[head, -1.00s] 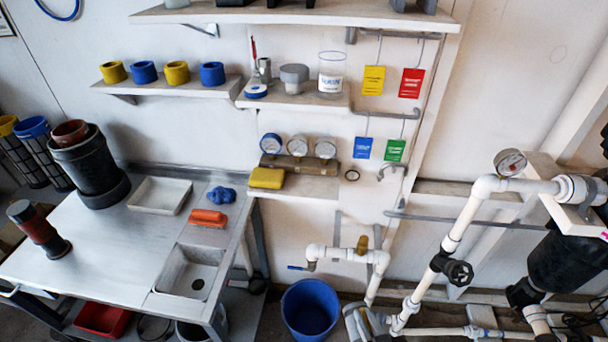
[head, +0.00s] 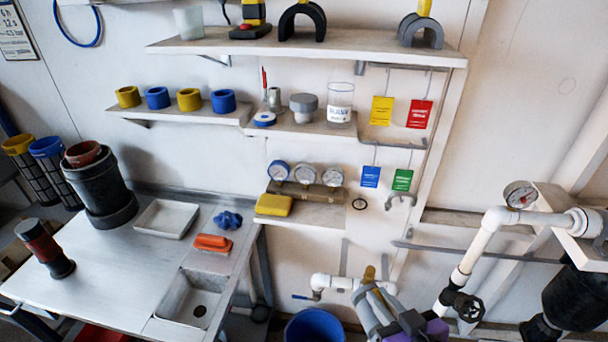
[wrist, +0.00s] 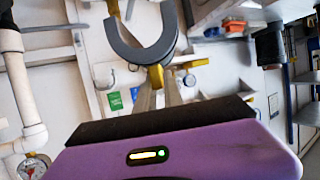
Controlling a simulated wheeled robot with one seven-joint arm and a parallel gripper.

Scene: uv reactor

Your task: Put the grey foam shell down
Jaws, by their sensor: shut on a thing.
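The grey foam shell is a U-shaped half ring with a yellow grip; in the wrist view the shell (wrist: 142,58) is between and beyond my fingertips. My gripper (wrist: 158,84) is shut on its yellow grip, and the shell hangs in the air clear of any surface. In the head view my gripper (head: 378,303) is at the bottom edge, in front of the wall pipes, and the held shell is hard to make out there. A similar grey shell (head: 424,36) with a yellow tab stands on the top shelf (head: 350,46).
A black shell (head: 302,20) stands on the top shelf, with free room to its right. Below are a middle shelf (head: 290,128) with cups and a beaker, and a gauge shelf (head: 320,215). The left bench (head: 110,270) has bare space. White pipes (head: 475,250) stand right.

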